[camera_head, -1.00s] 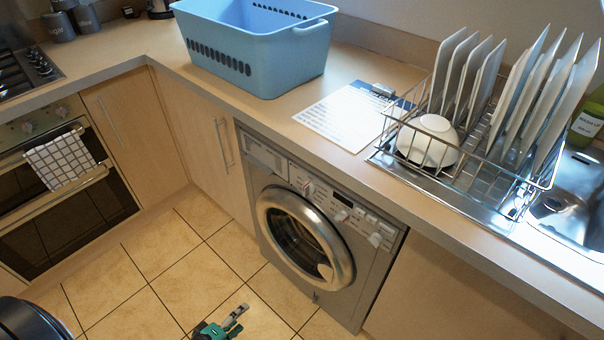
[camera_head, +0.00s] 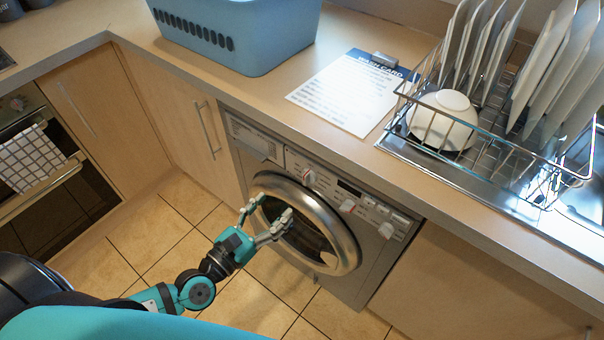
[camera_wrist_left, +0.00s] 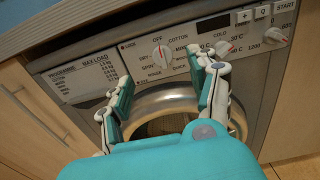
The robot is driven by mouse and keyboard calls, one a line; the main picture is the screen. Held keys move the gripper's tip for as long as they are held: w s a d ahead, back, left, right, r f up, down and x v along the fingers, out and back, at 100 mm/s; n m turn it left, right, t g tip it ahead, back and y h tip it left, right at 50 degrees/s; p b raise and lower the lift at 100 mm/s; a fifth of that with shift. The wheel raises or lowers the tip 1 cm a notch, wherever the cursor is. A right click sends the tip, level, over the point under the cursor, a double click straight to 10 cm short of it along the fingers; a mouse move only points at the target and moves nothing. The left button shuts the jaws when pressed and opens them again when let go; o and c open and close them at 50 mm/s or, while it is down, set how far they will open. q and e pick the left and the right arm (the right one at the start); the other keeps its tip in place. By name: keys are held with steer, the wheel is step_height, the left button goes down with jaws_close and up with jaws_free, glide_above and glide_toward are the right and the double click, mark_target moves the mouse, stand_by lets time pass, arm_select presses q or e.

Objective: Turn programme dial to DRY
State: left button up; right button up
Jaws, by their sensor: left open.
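The programme dial (camera_head: 309,178) is a small pale knob with red on it, at the left of the washing machine's control panel. In the left wrist view the dial (camera_wrist_left: 161,53) stands under the OFF label, with COTTON at its right and SPIN at its lower left. I cannot tell for sure where its pointer is set. My left gripper (camera_head: 270,207) is open and empty in front of the round door (camera_head: 342,228), lower than the dial. In the left wrist view its spread fingers (camera_wrist_left: 163,72) frame the dial from below, apart from it. My right gripper is out of view.
Two similar knobs (camera_head: 347,205) (camera_head: 388,229) sit further right on the panel. The worktop edge overhangs the panel. A blue basket (camera_head: 240,40), a wash card (camera_head: 350,92) and a dish rack (camera_head: 470,165) stand above. The tiled floor (camera_head: 185,225) is clear.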

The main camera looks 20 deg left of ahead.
mark_target(304, 176)
arm_select(q)
steer(key=p+x, duration=0.1)
steer(key=x, duration=0.9)
steer(key=shift+w+p, duration=0.1)
steer(key=shift+p, duration=0.25)
steer(key=shift+w+d+f, duration=0.1)
steer(key=shift+w+d, duration=0.1)
steer(key=shift+w, duration=0.35)
steer(key=c, duration=1.2)
